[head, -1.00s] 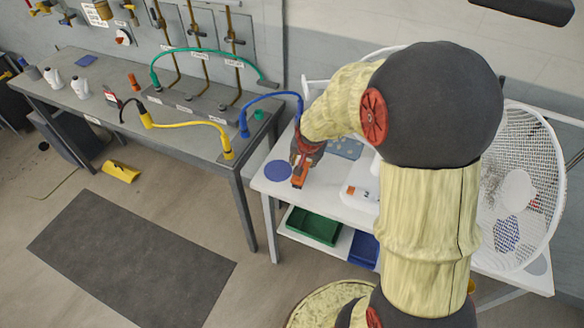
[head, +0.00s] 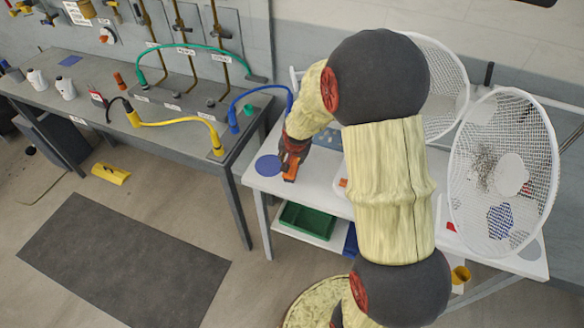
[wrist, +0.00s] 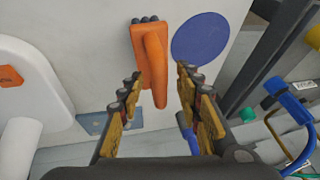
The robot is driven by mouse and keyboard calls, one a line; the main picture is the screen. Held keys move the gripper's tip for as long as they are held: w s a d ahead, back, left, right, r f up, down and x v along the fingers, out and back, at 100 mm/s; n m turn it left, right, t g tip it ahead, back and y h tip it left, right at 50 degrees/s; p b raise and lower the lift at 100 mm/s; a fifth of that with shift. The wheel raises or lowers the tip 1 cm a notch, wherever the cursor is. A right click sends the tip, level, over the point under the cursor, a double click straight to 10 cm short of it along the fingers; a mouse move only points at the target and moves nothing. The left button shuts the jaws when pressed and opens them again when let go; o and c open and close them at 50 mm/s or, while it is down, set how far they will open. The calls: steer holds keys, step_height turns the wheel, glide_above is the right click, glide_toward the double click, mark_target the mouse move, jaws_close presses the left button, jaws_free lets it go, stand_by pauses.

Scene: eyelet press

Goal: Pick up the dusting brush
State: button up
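The dusting brush appears to be the orange piece with a tapered handle and dark bristle tufts, in the wrist view (wrist: 150,60). It lies on the white table top beside a blue disc (wrist: 200,37). My gripper (wrist: 160,76) is open and empty, with the brush handle's end showing between its fingertips. I cannot tell whether the fingers touch it. In the head view my gripper (head: 290,168) is low over the white table's left end, just right of the blue disc (head: 267,165), and an orange patch there is too small to identify surely.
A white mesh fan guard (head: 505,170) stands on the right of the white table (head: 520,258). A green bin (head: 306,221) sits on its lower shelf. A white object (wrist: 25,80) is left of the brush. The grey bench (head: 80,108) with hoses adjoins at left.

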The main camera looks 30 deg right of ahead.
steer(key=shift+c, duration=0.4)
steer(key=c, duration=0.8)
jaws_close()
